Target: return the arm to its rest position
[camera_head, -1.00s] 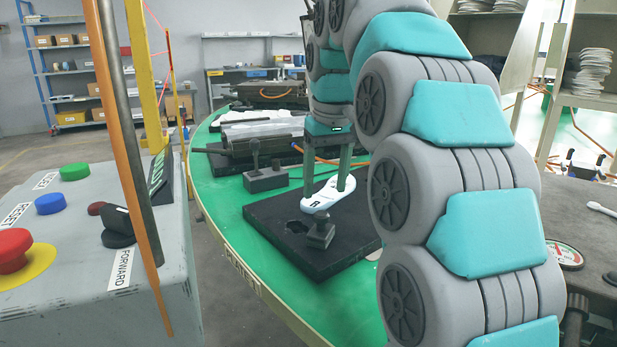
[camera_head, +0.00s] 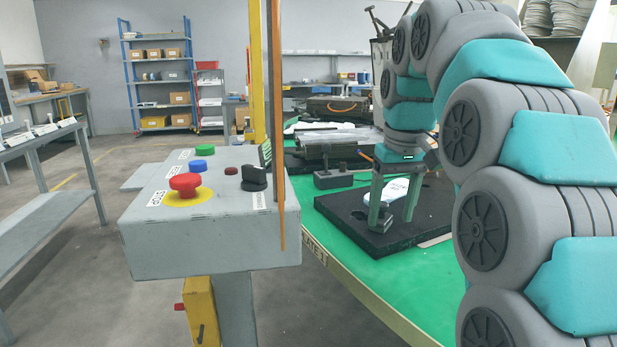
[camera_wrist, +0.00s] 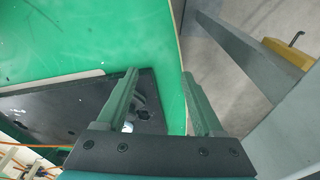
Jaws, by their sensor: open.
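My gripper (camera_head: 393,222) is open in the head view, its two green fingers pointing down in front of a black board (camera_head: 432,213). A white insole (camera_head: 393,188) with dark lettering lies on that board, seen between and behind the fingers. In the wrist view my gripper (camera_wrist: 160,74) has its fingers apart with nothing between them. Bare green table (camera_wrist: 90,35) shows past them, and the board (camera_wrist: 65,105) lies to the left, partly behind the left finger. My teal and grey arm arches down the right of the head view.
A grey control box (camera_head: 220,225) with a red button (camera_head: 186,183) stands left of the green round table (camera_head: 345,270). An orange-and-dark post (camera_head: 276,120) rises near the box. A dark press-like block (camera_head: 335,147) sits behind the board.

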